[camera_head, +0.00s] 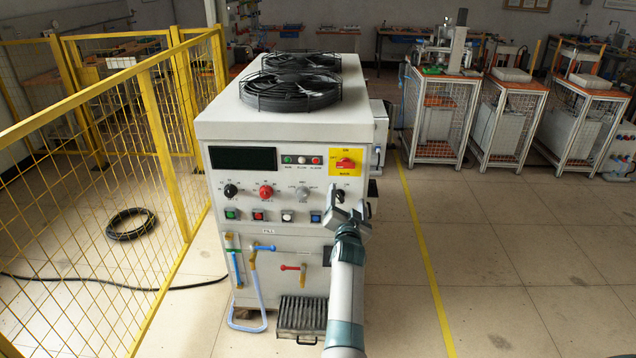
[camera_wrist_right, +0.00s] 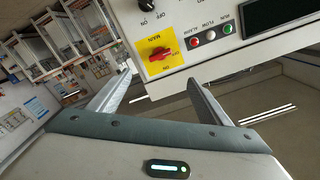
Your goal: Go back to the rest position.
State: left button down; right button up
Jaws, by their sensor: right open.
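My right gripper (camera_head: 347,207) is in front of the induction heater's panel, near its right edge, below the red main switch. In the right wrist view my right gripper (camera_wrist_right: 152,88) has its two fingers apart with nothing between them. The induction heater (camera_head: 290,130) is a white cabinet with a dark display, knobs and coloured buttons. The red main switch (camera_head: 345,163) sits on a yellow plate; it also shows in the right wrist view (camera_wrist_right: 160,54), just beyond the fingers. My left gripper is in neither view.
A yellow mesh fence (camera_head: 165,130) stands to the left, with a coiled black hose (camera_head: 132,223) on the floor behind it. Caged workbenches (camera_head: 440,115) stand at the back right. The floor (camera_head: 520,270) on the right is clear beyond a yellow line (camera_head: 425,255).

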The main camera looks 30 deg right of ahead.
jog(key=s+a+f+n+g+y+b, duration=0.15)
jog(key=s+a+f, duration=0.3)
jog(key=f, duration=0.65)
jog(key=s+a+f+n+g+y, duration=0.1)
jog(key=s+a+f+n+y, duration=0.3)
jog(key=f, duration=0.8)
jog(key=s+a+f+n+g+y+b, duration=0.15)
jog(key=a+f, duration=0.35)
jog(key=f, duration=0.6)
jog(key=s+a+f+n+g, duration=0.2)
jog(key=s+a+f, duration=0.2)
jog(key=s+f, duration=0.75)
jog(key=s+a+f+n+g+y+b, duration=0.1)
jog(key=s+a+f+n+g, duration=0.1)
jog(key=s+f, duration=0.9)
jog(key=s+a+f+n+g+y, duration=0.1)
jog(key=s+a+f+g, duration=0.15)
jog(key=s+f, duration=0.8)
jog(key=s+f+n+g+b, duration=0.1)
jog(key=s+g, duration=0.3)
jog(key=s, duration=2.5)
jog(key=shift+s+d+f+n, duration=0.2)
jog(key=shift+f+n, duration=0.45)
jog(key=shift+n, duration=0.15)
